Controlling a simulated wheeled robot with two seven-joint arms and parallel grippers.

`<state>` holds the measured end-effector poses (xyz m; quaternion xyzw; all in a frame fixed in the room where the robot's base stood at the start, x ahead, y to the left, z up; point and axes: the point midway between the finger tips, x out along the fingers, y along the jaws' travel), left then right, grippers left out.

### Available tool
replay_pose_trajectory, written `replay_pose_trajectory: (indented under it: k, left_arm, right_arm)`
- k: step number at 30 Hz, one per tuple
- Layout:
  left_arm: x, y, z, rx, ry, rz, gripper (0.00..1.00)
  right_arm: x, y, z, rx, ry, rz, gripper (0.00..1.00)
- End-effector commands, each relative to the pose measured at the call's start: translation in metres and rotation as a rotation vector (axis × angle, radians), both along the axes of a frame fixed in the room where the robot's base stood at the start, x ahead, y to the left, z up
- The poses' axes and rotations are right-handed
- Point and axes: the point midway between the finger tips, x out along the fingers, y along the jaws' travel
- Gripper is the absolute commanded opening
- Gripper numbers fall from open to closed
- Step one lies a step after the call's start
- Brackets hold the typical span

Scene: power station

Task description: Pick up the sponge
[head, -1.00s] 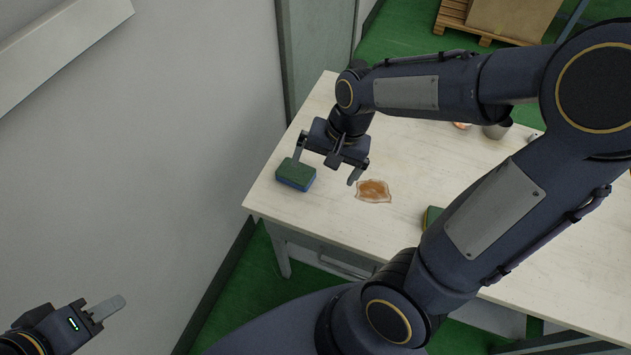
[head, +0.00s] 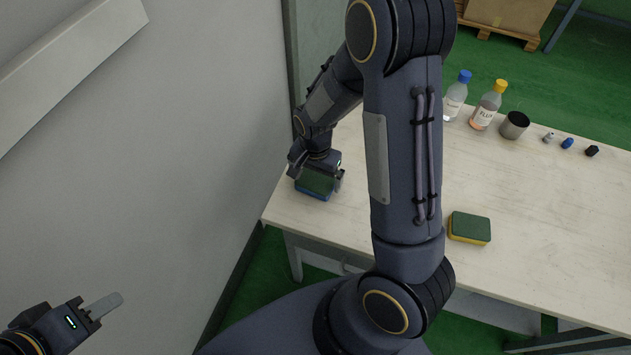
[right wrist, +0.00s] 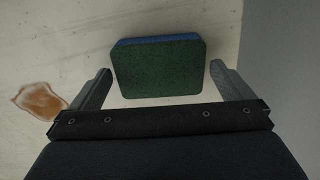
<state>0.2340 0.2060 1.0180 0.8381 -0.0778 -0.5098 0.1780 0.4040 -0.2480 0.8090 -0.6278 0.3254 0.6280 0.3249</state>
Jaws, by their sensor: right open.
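A sponge with a green top and blue underside (head: 314,183) lies on the table near its left end. It also shows in the right wrist view (right wrist: 158,70), lying between the two fingers. My right gripper (head: 318,178) is open above this sponge, with one finger at each side; in the right wrist view a small gap shows between each finger and the sponge (right wrist: 160,90). A second sponge, green over yellow (head: 469,228), lies farther right on the table.
The table (head: 540,215) carries two bottles (head: 456,96) (head: 488,105), a metal cup (head: 514,125) and small caps along its back edge. A brown spill (right wrist: 40,101) lies beside the gripper. A wall stands close on the left.

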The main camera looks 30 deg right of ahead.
Motion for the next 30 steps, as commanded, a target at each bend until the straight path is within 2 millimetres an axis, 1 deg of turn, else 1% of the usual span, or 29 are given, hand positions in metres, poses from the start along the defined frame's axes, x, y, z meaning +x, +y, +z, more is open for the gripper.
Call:
replay_pose_trajectory:
  k: [2, 8, 16, 25, 30]
  left_arm:
    - [0.0000, 0.0000, 0.0000, 0.000, 0.000, 0.000, 0.36]
    - [0.0000, 0.0000, 0.0000, 0.000, 0.000, 0.000, 0.36]
    - [0.0000, 0.0000, 0.0000, 0.000, 0.000, 0.000, 0.36]
    - [0.0001, 0.0000, 0.0000, 0.000, 0.000, 0.000, 0.36]
    - [0.0000, 0.0000, 0.0009, 0.000, 0.000, 0.000, 0.36]
  right_arm:
    - [-0.0002, 0.0000, -0.0033, 0.001, 0.001, 0.000, 1.00]
    - [-0.0001, 0.0002, -0.0033, 0.001, -0.001, 0.000, 1.00]
    - [0.0000, 0.0002, -0.0031, 0.001, -0.001, 0.001, 0.65]
    - [0.0000, 0.0003, -0.0025, 0.001, -0.001, 0.001, 0.64]
    - [0.0007, 0.0004, 0.0061, 0.001, -0.003, 0.001, 0.64]
